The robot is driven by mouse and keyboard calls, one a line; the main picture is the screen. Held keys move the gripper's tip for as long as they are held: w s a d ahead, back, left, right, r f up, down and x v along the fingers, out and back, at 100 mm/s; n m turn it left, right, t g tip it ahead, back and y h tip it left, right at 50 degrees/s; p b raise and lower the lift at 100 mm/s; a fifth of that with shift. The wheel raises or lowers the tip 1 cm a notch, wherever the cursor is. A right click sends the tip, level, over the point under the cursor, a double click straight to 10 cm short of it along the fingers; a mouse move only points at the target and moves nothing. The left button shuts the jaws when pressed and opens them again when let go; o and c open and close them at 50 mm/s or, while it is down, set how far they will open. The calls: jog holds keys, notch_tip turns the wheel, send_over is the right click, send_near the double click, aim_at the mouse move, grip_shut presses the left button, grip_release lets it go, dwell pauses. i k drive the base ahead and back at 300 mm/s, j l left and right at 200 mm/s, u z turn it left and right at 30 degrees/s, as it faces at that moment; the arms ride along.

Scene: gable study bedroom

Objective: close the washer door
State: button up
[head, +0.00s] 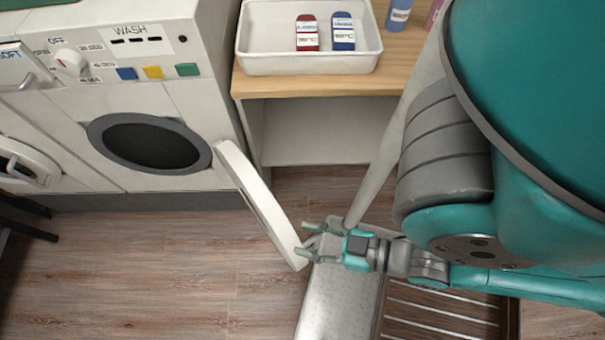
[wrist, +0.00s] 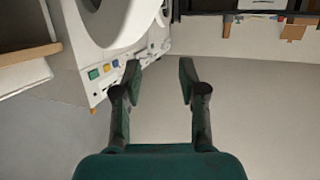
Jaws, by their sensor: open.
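The white washer (head: 205,95) stands at the left in the head view, with a dark round drum opening (head: 150,145) in a grey ring. Its white door (head: 262,205) stands wide open, swung out from the right side of the opening. My gripper (head: 304,241) is open at the door's outer free end, with its fingers pointing toward the door; I cannot tell whether they touch it. In the wrist view my gripper (wrist: 160,72) has both fingers apart with nothing between them. A white rounded part, apparently the door (wrist: 128,22), shows at upper left, near the washer's coloured buttons (wrist: 100,71).
A wooden-topped shelf (head: 320,82) stands right of the washer, bearing a white tray (head: 262,63) with red and blue packs and a blue bottle (head: 398,15). Another machine with a round door (head: 25,165) is at far left. The wooden floor (head: 190,265) before the washer is clear.

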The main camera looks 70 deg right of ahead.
aim_at(255, 192)
jog(key=k+l, duration=0.3)
jog(key=k, duration=0.15)
jog(key=k+l, duration=0.3)
jog(key=k, duration=0.15)
jog(key=k+l+u, duration=0.1)
jog(key=k+l, duration=0.2)
jog(key=k, duration=0.1)
